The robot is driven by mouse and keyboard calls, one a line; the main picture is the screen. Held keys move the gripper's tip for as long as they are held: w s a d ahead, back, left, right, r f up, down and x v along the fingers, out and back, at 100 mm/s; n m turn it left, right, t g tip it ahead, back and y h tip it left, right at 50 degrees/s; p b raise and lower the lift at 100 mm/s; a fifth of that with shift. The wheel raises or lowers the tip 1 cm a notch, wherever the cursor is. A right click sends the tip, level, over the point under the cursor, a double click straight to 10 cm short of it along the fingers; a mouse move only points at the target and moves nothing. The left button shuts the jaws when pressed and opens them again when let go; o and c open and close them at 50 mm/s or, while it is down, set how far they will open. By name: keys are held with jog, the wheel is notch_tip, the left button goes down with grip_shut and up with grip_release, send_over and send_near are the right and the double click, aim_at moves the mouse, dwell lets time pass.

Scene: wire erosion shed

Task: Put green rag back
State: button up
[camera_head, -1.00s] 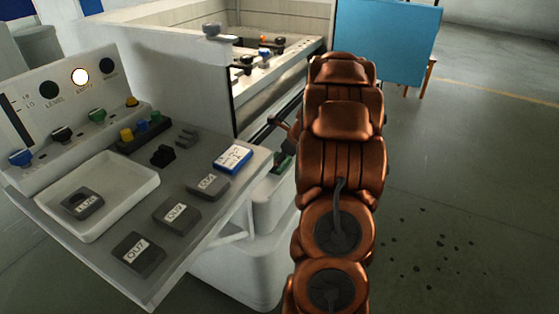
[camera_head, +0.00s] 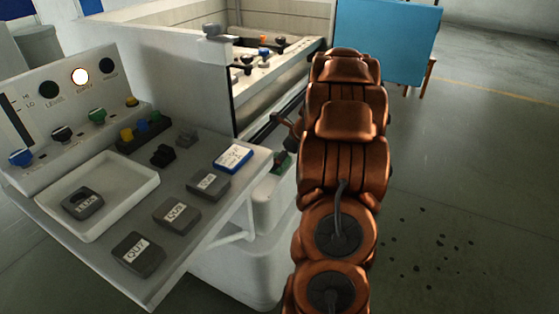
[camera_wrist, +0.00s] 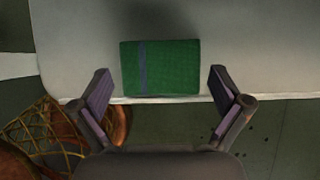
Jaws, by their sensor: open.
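The green rag (camera_wrist: 160,67), folded into a rectangle with a blue-grey stripe near its left side, lies flat on a pale surface (camera_wrist: 255,50) in the wrist view, close to that surface's near edge. My gripper (camera_wrist: 160,82) is open and empty, with one finger to the left of the rag and one to the right. Gaps show between the fingers and the rag in the picture; the height above it is hard to tell. In the head view a small green patch (camera_head: 280,162) shows beside my arm, mostly hidden.
A sloped console (camera_head: 216,213) with knobs, labelled blocks and a white tray (camera_head: 135,196) stands on the left. White bins (camera_head: 240,275) sit beneath it. An open machine tank (camera_head: 180,80) is behind.

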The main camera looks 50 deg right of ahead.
jog(key=v, duration=1)
jog(key=shift+r, duration=0.3)
jog(key=shift+s, duration=0.1)
